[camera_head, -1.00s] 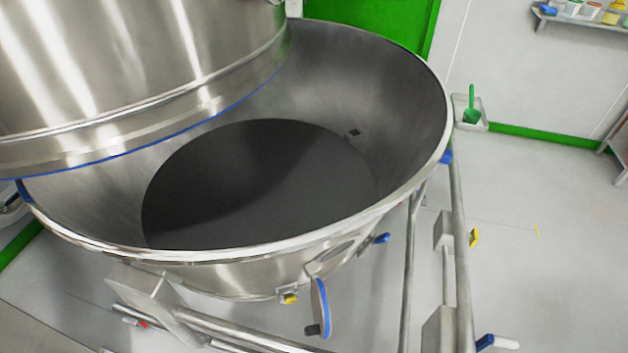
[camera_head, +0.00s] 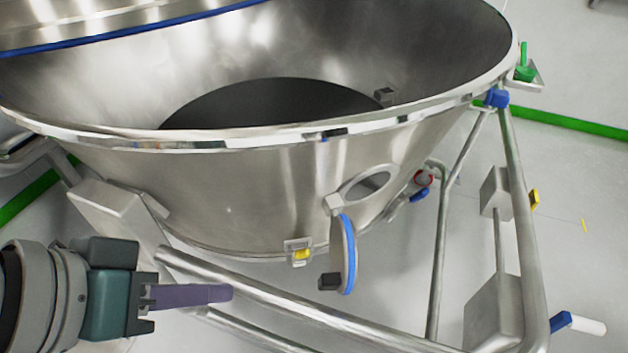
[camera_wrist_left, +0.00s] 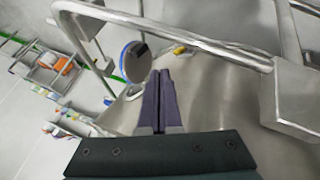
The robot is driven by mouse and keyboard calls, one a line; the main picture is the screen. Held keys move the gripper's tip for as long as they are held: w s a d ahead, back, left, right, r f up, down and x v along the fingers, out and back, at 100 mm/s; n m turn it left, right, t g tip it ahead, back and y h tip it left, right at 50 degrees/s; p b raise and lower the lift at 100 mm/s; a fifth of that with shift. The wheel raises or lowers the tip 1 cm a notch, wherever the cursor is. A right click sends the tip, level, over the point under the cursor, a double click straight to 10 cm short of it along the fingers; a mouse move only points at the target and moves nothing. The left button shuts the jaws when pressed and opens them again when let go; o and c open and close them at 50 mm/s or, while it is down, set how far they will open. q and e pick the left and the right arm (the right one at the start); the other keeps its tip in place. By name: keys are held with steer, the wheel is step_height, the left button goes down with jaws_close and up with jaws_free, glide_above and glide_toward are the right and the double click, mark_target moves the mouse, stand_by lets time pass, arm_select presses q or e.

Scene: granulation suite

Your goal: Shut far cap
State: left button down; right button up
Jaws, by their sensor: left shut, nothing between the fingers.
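A round cap (camera_head: 343,255) with a blue rim hangs swung open from a hinge on the outside of the steel bowl (camera_head: 230,190). It stands beside an oval port opening (camera_head: 370,185) in the bowl wall. The cap also shows in the left wrist view (camera_wrist_left: 136,62), beyond the fingertips. My right gripper is not in view.
A thick steel frame tube (camera_head: 290,305) runs below the bowl, close to my left gripper. A yellow latch (camera_head: 302,254) sits on the bowl left of the cap. Upright tubes and grey boxes (camera_head: 495,312) stand at right. The floor beyond is mostly clear.

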mark_target(339, 257)
arm_select(q)
steer(key=b+x, duration=0.5)
steer(key=x, duration=0.7)
steer(key=shift+a+f, duration=0.1)
steer(key=shift+f, duration=0.2)
steer(key=shift+w+d+r, duration=0.1)
steer(key=shift+d, duration=0.5)
steer(key=shift+w+d+r, duration=0.1)
steer(key=shift+d, duration=0.5)
steer(key=shift+w+d+f, duration=0.1)
steer(key=shift+d, duration=0.4)
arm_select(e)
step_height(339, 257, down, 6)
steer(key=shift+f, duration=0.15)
arm_select(q)
steer(key=shift+n, duration=0.3)
